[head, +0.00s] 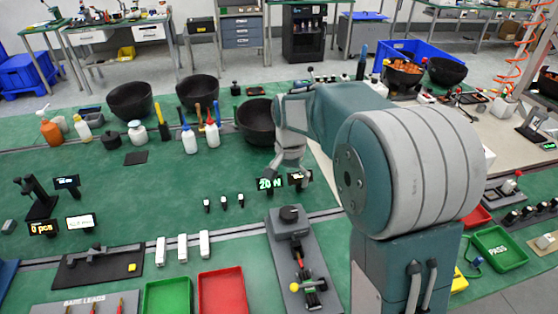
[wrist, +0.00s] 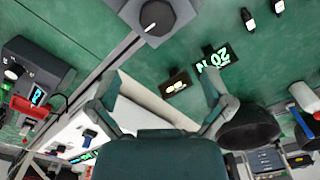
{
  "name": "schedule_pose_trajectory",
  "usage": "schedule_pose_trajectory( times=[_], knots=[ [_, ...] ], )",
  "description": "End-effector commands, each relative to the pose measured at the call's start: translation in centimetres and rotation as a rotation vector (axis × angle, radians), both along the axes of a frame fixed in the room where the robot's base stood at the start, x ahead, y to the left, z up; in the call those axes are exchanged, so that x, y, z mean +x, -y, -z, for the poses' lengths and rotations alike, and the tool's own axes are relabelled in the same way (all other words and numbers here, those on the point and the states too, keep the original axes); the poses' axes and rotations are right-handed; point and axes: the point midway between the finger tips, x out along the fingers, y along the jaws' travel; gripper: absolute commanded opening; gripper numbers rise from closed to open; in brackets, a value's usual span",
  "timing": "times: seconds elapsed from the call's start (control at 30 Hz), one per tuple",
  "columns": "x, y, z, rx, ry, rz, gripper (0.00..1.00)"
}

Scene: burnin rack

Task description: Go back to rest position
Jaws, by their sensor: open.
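My gripper (head: 288,174) hangs over the green bench in the head view, at the end of my bent arm. In the wrist view my gripper (wrist: 160,78) has its two fingers spread wide, with nothing held between them. Behind the fingertips in the head view is a small display reading 20 N (head: 268,184), which also shows in the wrist view (wrist: 213,59). A grey fixture with a black knob (head: 290,214) is in front of the gripper; its knob also shows in the wrist view (wrist: 158,15). I cannot tell the gripper's exact height.
A black bowl (head: 256,121) stands close behind the gripper. A green tray (head: 167,296) and a red tray (head: 222,292) lie at the front. Several bottles and tools stand at the back left. A blue crate (head: 412,52) is at the back right. The middle-left of the bench is mostly clear.

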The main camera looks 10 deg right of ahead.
Motion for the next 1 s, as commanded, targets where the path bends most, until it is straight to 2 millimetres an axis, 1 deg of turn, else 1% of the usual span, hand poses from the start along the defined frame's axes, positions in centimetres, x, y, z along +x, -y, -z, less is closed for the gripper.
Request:
schedule_pose_trajectory(
  times=[0.17,0.27,0.4,0.6,0.8,1.0],
  knots=[
    [-0.3,0.0,-0.4,0.000,0.008,-0.008,1.00],
    [-1.5,0.0,-1.7,-0.001,0.035,-0.040,1.00],
    [-4.2,0.0,-4.2,-0.006,0.093,-0.117,1.00],
    [-8.5,-0.1,-6.9,-0.021,0.175,-0.234,1.00],
    [-13.0,-0.1,-8.7,-0.046,0.258,-0.350,1.00],
    [-17.3,-0.1,-9.5,-0.081,0.338,-0.463,1.00]
  ],
)
